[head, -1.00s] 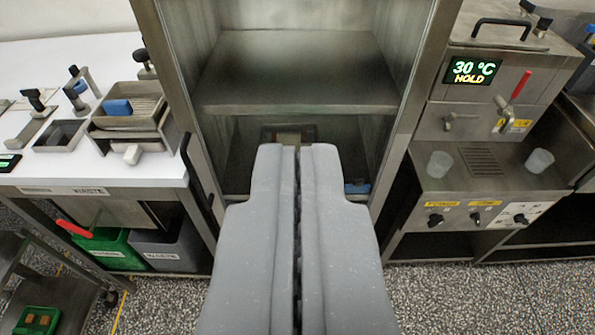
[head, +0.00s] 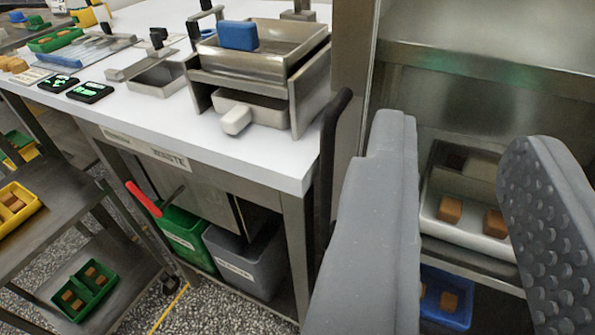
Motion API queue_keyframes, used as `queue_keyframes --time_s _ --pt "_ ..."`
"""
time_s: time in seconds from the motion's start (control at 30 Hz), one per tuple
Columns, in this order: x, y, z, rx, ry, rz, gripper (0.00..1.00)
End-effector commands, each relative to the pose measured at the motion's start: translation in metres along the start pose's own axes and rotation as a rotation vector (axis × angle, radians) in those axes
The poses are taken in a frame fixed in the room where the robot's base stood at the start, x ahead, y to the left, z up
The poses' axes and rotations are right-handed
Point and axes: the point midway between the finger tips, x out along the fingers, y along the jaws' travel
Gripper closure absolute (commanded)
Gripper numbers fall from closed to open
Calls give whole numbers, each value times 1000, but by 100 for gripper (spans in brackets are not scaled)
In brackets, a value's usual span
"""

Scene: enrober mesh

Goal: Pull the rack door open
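The steel rack (head: 350,75) fills the right of the view. A long black upright handle (head: 327,165) stands at its left edge, beside the white worktop. I cannot make out a separate door panel, so I cannot tell whether the door is open or shut. Inside show a shelf, a white tray (head: 470,238) with brown blocks and a blue tray (head: 440,300) below. My gripper (head: 460,135) is open, its grey fingers wide apart in front of the rack. The handle is left of the left finger, not between the fingers. The left finger hides part of the rack front.
The white worktop (head: 130,120) carries a steel unit with a blue block (head: 237,36). Under it are a green bin (head: 180,235) and a grey bin (head: 240,262). A trolley (head: 75,210) with yellow and green trays stands at left. Some speckled floor is clear.

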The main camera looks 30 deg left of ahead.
Motion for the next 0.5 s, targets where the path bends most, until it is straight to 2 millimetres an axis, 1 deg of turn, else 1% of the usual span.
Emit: queue_keyframes --time_s 0.03,0.1,0.23,0.33,0.4,0.5 --pt "5 -10 22 -2 -6 -10 75" --pt "9 -20 44 -5 13 -17 75" --pt "8 -36 83 -12 37 -24 75" --pt "3 -44 103 -19 55 -27 75" --pt "0 -48 112 -23 65 -28 75" --pt "-2 -51 119 -27 76 -27 75"
